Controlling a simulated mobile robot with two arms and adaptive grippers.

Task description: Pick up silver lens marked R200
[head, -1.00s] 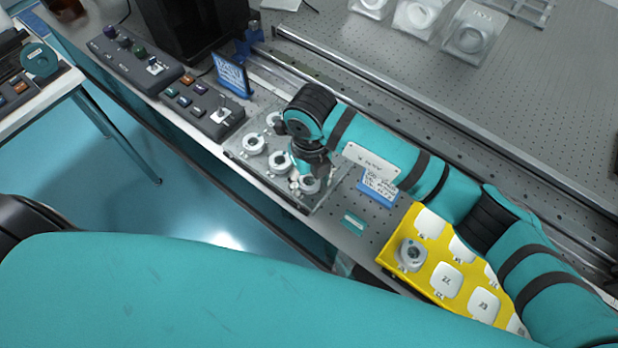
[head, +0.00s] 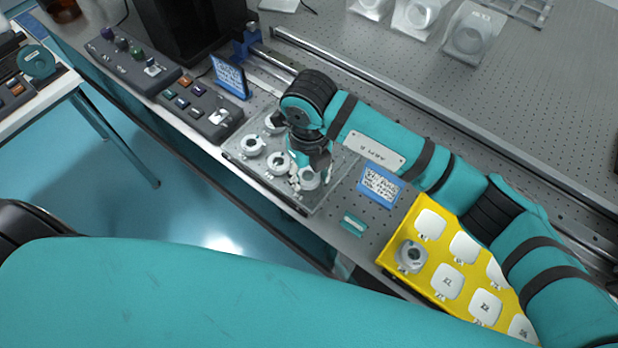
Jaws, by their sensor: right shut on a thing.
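Several silver ring-shaped lenses stand on a clear tray (head: 235,153) on the optical table. One lens (head: 253,146) is at the tray's left, one (head: 279,163) is in the front middle, and one (head: 274,123) is at the back. My right gripper (head: 311,172) points down at the tray's right end, shut on a silver lens (head: 309,180) there. The fingers partly hide this lens. Its marking is too small to read, so I cannot tell whether it is R200. My left gripper is out of view.
A yellow board (head: 400,234) with white numbered pads holds another ring lens (head: 411,256) at the right. A blue sign (head: 380,186) stands between tray and board. Dark control boxes (head: 203,108) and a blue-framed card (head: 229,76) are at the left.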

